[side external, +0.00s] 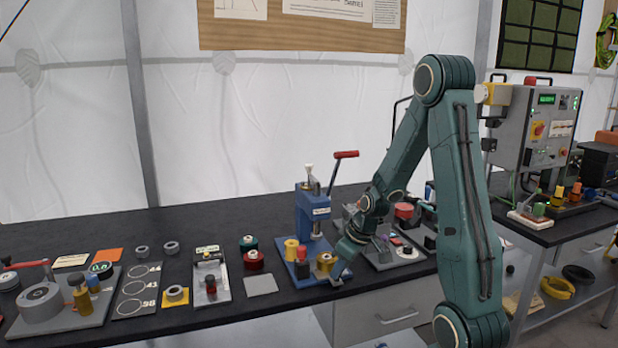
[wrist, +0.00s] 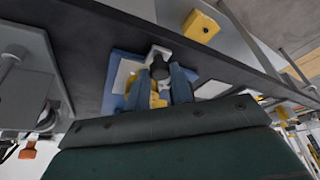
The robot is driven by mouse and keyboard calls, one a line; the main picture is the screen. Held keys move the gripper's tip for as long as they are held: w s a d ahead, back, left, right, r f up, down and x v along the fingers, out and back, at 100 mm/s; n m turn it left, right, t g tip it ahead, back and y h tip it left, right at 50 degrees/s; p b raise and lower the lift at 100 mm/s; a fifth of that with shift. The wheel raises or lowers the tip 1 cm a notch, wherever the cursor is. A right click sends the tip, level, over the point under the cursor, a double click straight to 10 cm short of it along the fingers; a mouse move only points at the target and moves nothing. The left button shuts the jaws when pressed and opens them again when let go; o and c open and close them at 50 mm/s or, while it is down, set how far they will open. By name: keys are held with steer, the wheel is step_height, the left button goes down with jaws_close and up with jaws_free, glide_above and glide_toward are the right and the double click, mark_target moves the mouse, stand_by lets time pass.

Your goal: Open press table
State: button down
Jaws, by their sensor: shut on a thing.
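The blue press (side external: 312,225) stands upright on the dark bench, with a red-gripped lever (side external: 345,155) raised to its upper right. Its blue base plate (side external: 292,268) carries a yellow spool, a small red-topped piece (side external: 302,254) and a brass-coloured round piece (side external: 325,262). My gripper (side external: 338,272) reaches down at the front right of the base, beside the brass piece. In the wrist view, my gripper (wrist: 161,82) is shut on a small yellow piece (wrist: 156,99), with a dark rounded knob (wrist: 160,68) near the fingertips. The fingers partly hide the held piece.
The black bench top (side external: 215,318) has its front edge close to my gripper. A grey plate (side external: 261,284) and red and green spools lie left of the press. A grey fixture plate (side external: 385,255) stands to its right, partly behind my arm.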

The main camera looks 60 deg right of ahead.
steer(key=c, duration=1.2)
jaws_free()
steer(key=shift+r, duration=0.15)
steer(key=v, duration=1.3)
steer(key=shift+s+r, duration=0.15)
steer(key=shift+r, duration=0.1)
steer(key=shift+a, duration=0.1)
